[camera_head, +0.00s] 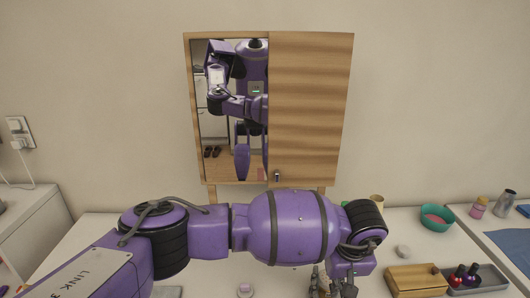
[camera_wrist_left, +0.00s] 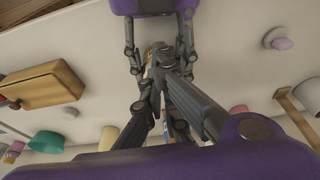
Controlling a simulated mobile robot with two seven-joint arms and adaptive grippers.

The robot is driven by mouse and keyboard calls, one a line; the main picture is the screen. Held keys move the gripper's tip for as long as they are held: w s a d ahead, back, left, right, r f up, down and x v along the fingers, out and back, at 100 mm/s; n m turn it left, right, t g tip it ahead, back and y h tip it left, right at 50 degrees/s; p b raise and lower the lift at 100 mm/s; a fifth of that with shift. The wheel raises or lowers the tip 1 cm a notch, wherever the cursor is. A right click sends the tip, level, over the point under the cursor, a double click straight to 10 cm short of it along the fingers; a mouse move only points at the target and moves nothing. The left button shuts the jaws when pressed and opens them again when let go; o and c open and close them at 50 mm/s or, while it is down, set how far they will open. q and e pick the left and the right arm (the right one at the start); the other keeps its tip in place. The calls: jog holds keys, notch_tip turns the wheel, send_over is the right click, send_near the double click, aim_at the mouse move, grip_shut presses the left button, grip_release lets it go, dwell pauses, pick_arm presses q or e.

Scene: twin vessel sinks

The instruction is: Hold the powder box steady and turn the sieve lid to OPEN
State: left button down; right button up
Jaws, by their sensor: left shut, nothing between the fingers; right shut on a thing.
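My left gripper (camera_wrist_left: 164,62) is shut and empty, its dark fingers close together in the left wrist view. My right gripper (camera_wrist_left: 160,44) faces it from the top of that view, its fingers on either side of a small, mostly hidden thing, which appears to be the powder box (camera_wrist_left: 150,58). The left fingertips overlap this thing in the picture; I cannot tell whether they touch it. The sieve lid and its marks cannot be made out. In the head view the left gripper (camera_head: 343,286) is at the bottom edge, below my purple wrist.
A wooden box (camera_head: 416,280), a grey tray (camera_head: 490,279) with dark red and purple bottles, and a teal bowl (camera_head: 437,218) stand at the right. A mirror cabinet (camera_head: 310,110) hangs behind.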

pick_arm(q)
jog(key=shift+s+x, duration=0.2)
jog(key=shift+x, duration=0.55)
jog(key=shift+s+x, duration=0.15)
jog(key=shift+x, duration=0.6)
jog(key=shift+s+x, duration=0.2)
jog(key=shift+x, duration=0.55)
pick_arm(e)
jog(key=shift+s+f, duration=0.1)
jog(key=shift+f, duration=0.25)
pick_arm(q)
jog(key=shift+f, duration=0.1)
jog(key=shift+d, duration=0.5)
jog(key=shift+s+f, duration=0.1)
jog(key=shift+s, duration=0.15)
jog(key=shift+s+d, duration=0.1)
jog(key=shift+s, duration=0.15)
jog(key=w+v, duration=0.1)
jog(key=v, duration=0.5)
jog(key=shift+w+r, duration=0.2)
jog(key=shift+w, duration=0.2)
